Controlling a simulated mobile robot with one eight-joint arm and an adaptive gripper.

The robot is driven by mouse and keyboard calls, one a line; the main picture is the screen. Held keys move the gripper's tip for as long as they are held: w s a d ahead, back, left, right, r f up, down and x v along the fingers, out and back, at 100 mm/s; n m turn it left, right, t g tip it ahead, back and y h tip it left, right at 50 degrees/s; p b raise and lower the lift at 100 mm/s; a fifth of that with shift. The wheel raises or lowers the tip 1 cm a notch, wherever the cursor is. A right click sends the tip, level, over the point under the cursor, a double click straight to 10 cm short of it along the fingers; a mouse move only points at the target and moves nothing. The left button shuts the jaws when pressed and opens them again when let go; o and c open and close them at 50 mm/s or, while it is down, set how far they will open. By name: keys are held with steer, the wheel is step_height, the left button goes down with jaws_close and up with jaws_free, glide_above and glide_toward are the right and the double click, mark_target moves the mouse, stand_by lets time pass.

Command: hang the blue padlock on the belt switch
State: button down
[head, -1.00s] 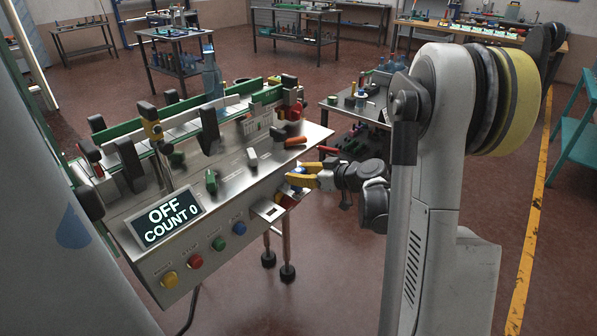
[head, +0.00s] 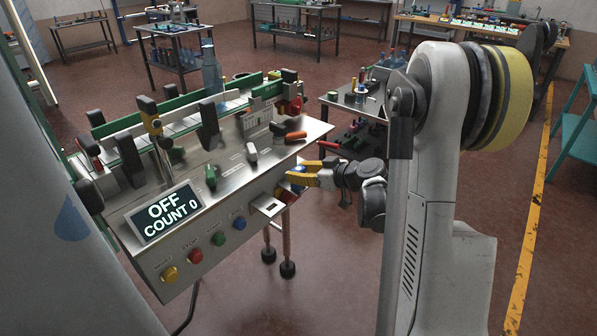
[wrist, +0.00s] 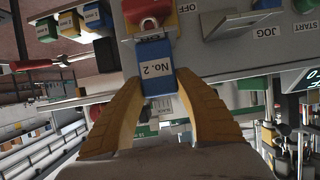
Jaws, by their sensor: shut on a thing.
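The blue padlock (wrist: 156,82) has a white label reading "No. 2" in the wrist view. My gripper (wrist: 156,88) has its two yellow fingers shut on the sides of the padlock body. The belt switch, a red knob (wrist: 147,10) on a yellow plate, is directly beyond the padlock, with an OFF label beside it. The padlock's far end is at the switch's edge. I cannot tell whether its shackle passes through the switch. In the head view my gripper (head: 293,180) is at the right end of the machine's front panel, and the fingers mostly hide the padlock.
The steel machine (head: 235,190) carries a display (head: 166,212) reading OFF, COUNT 0. A row of coloured buttons, including a red one (head: 195,256), lies left of my gripper. A small bracket (head: 268,206) juts out just below it.

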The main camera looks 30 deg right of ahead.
steer(key=shift+f, duration=0.15)
steer(key=c, duration=0.9)
jaws_free()
steer(key=v, duration=1.2)
steer(key=s+a+r+m+g+h, duration=0.1)
steer(key=s+a+g, duration=0.15)
steer(key=a, duration=0.55)
steer(key=s+a+r+m+g, duration=0.1)
steer(key=s+a+g, duration=0.15)
steer(key=a, duration=0.55)
steer(key=s+a+h, duration=0.1)
steer(key=s+a, duration=0.1)
steer(key=s, duration=0.2)
steer(key=s+a+m+h, duration=0.1)
steer(key=s+a, duration=0.1)
steer(key=s, duration=0.1)
steer(key=s+a+r+m+h, duration=0.1)
steer(key=s+a, duration=0.1)
steer(key=s, duration=0.2)
steer(key=shift+s+g+h, duration=0.3)
